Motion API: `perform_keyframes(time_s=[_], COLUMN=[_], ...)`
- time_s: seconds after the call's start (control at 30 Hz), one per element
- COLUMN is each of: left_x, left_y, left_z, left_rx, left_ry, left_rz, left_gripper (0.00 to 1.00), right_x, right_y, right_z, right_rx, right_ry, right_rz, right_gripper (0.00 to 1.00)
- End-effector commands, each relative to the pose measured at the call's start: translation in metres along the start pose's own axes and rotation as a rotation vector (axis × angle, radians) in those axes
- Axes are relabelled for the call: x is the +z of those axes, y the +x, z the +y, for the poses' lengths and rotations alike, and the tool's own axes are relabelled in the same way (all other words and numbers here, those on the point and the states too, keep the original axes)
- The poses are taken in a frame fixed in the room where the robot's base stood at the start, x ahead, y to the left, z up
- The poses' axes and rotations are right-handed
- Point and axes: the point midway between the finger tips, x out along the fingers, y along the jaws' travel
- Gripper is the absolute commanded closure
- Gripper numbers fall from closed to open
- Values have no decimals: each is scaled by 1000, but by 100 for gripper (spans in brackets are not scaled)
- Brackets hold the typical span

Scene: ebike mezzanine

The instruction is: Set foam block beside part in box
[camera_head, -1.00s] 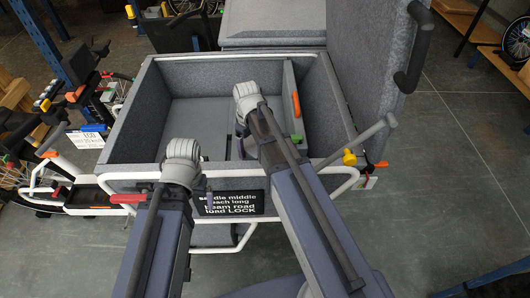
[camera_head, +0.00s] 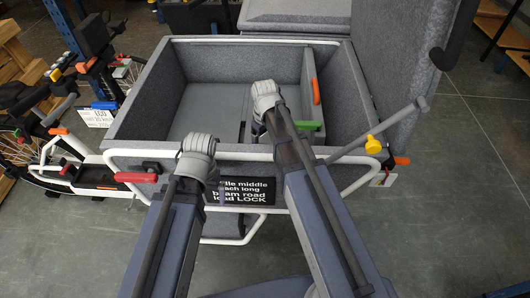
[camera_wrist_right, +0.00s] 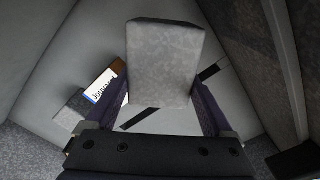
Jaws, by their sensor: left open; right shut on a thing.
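My right gripper (camera_wrist_right: 164,88) is shut on a grey foam block (camera_wrist_right: 163,52), seen in the right wrist view between its two fingers. In the head view my right wrist reaches over the front rim into the grey felt-lined box (camera_head: 150,118); its jaws and the block are hidden there. Below the block in the right wrist view, a part with a white, blue-edged label (camera_wrist_right: 103,86) lies on the box floor, left of the block. A grey piece (camera_wrist_right: 72,108) adjoins it. My left gripper (camera_head: 197,158) is open, by the box's front rim; its fingers are mostly hidden.
A felt divider with an orange piece (camera_head: 316,91) and a green piece (camera_head: 308,126) stands right of my right wrist. A raised felt lid (camera_head: 418,60) borders the box's right side. A red lever (camera_head: 136,177) and a grey lever (camera_head: 385,126) stick out at the front.

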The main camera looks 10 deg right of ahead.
Motion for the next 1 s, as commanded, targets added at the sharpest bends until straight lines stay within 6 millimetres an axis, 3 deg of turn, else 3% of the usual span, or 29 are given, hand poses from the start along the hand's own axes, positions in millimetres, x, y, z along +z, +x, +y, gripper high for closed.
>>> perform_keyframes(time_s=[0.3,1.0], left_x=[-2,-3], left_y=[37,48], left_z=[4,4], left_rx=[0,0], left_ry=[0,1], left_rz=[0,0], left_gripper=[0,0], right_x=[0,0], right_y=[37,48], right_z=[0,0], right_rx=[0,0], right_ry=[0,0], right_rz=[0,0], right_gripper=[67,67])
